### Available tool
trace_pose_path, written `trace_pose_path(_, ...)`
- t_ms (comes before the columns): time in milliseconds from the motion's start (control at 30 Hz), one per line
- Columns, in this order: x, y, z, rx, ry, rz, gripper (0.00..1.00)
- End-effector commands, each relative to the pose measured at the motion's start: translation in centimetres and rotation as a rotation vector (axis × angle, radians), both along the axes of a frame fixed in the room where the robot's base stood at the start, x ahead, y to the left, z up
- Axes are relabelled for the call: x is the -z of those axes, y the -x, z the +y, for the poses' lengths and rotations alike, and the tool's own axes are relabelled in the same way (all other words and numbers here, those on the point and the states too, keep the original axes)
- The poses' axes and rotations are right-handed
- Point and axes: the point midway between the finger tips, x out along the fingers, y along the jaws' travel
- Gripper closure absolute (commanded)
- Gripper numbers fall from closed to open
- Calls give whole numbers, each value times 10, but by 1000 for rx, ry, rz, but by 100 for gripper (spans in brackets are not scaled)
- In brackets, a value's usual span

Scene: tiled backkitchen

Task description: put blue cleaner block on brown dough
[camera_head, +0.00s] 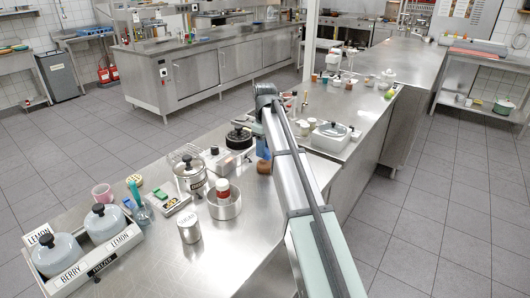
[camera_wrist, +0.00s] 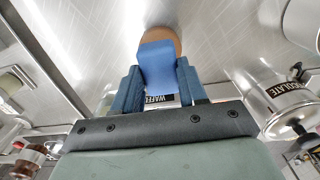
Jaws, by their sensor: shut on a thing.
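My gripper (camera_wrist: 158,78) is shut on the blue cleaner block (camera_wrist: 157,62), which sits between its two blue fingers in the wrist view. The brown dough (camera_wrist: 164,32) is a round brown piece just beyond the block's far end, partly covered by it in this view. In the head view the dough (camera_head: 264,167) rests on the steel counter below my gripper, close to the arm. The block and fingers are small and mostly hidden by the arm there. I cannot tell whether the block touches the dough.
A lidded steel pot (camera_head: 190,178) and a round pan (camera_head: 224,207) holding a red-and-white jar (camera_head: 223,190) stand left of the dough. A black-lidded pot (camera_head: 239,138) is behind. A white tray (camera_head: 330,143) is to the right. Bare counter lies in front of the dough.

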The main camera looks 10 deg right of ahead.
Motion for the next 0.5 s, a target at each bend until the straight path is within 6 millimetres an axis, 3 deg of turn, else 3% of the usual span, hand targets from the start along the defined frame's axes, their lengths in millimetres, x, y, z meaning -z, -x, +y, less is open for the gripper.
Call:
trace_pose_path(133,18,1,0,0,0,1,90)
trace_pose_path(500,21,0,0,0,0,0,90)
